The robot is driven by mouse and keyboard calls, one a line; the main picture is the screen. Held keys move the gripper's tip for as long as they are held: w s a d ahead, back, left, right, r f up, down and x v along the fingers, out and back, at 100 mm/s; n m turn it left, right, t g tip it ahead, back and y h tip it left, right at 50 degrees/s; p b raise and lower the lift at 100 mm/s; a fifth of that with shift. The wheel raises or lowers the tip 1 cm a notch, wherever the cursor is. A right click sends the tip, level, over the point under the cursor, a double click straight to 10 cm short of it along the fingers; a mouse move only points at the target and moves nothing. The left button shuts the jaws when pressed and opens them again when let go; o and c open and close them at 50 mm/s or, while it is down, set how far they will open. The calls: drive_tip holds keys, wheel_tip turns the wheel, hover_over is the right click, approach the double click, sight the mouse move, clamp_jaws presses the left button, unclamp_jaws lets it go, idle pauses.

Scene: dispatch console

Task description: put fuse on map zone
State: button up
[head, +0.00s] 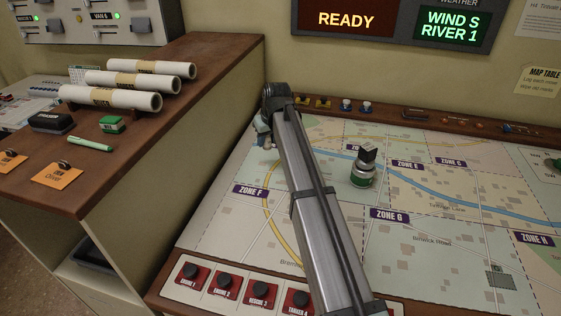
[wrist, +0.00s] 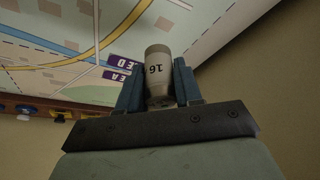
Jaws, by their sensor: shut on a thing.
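In the wrist view, my gripper (wrist: 158,85) has its two blue fingers shut on a pale grey cylindrical fuse (wrist: 158,65) marked 16. In the head view, my gripper (head: 263,138) is at the far left edge of the map, partly behind my arm. The fuse cannot be made out clearly there. The map (head: 420,262) lies on the table with purple zone labels, including ZONE F (head: 250,191), ZONE G (head: 389,216), ZONE E (head: 407,165) and ZONE H (head: 534,239). Whether the fuse touches the map cannot be told.
A green-based piece with a dark block top (head: 363,168) stands on the map right of my arm. Red button panels (head: 228,287) line the front edge. A raised wooden counter (head: 205,75) with rolled papers (head: 110,98) is at left. Small knobs (head: 347,106) sit along the back ledge.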

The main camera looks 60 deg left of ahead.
drive_tip(key=shift+f, duration=3.85)
drive_tip(key=o, duration=1.1)
drive_tip(key=shift+f, duration=0.1)
drive_tip(key=shift+c, duration=0.2)
drive_tip(key=v, duration=1.2)
